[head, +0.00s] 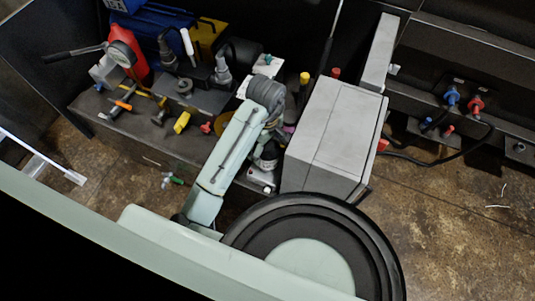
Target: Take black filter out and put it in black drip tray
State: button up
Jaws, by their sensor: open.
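My gripper (264,181) is at the end of my folded arm, low beside the left side of the grey box. It is small here, and its fingertips are hard to make out; it is open, and I see nothing held in it. A dark rounded part (241,52) stands at the back of the bench, but I cannot tell whether it is the black filter. I cannot pick out the black drip tray with certainty. My arm hides part of the bench.
A large grey box (330,138) stands right of my arm. The dark bench (160,142) holds a red canister (129,52), a yellow-handled valve (182,122) and other fittings. Blue (451,96) and red (475,105) connectors with a black hose are at right. The floor (460,230) at lower right is mostly clear.

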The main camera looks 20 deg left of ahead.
jog(key=m, duration=0.1)
jog(key=d+m, duration=0.1)
jog(key=shift+d+f+m+b, duration=0.2)
jog(key=shift+d+m+b, duration=0.1)
jog(key=m, duration=0.3)
jog(key=shift+d+r+b, duration=0.1)
jog(key=shift+d+b, duration=0.15)
jog(key=shift+b, duration=0.05)
jog(key=m, duration=0.1)
jog(key=m+b, duration=0.1)
jog(key=m, duration=0.1)
jog(key=shift+a, duration=0.35)
jog(key=shift+a+m+b, duration=0.25)
jog(key=shift+m+b, duration=0.15)
jog(key=shift+m, duration=0.6)
jog(key=m, duration=0.1)
jog(key=m+b, duration=0.1)
jog(key=m, duration=0.1)
jog(key=m+b, duration=0.1)
jog(key=shift+a, duration=0.25)
jog(key=m+b, duration=0.1)
jog(key=m, duration=0.3)
jog(key=shift+b, duration=0.4)
jog(key=shift+d+r+m, duration=0.1)
jog(key=shift+d+m, duration=0.05)
jog(key=shift+m, duration=0.95)
jog(key=shift+c, duration=0.2)
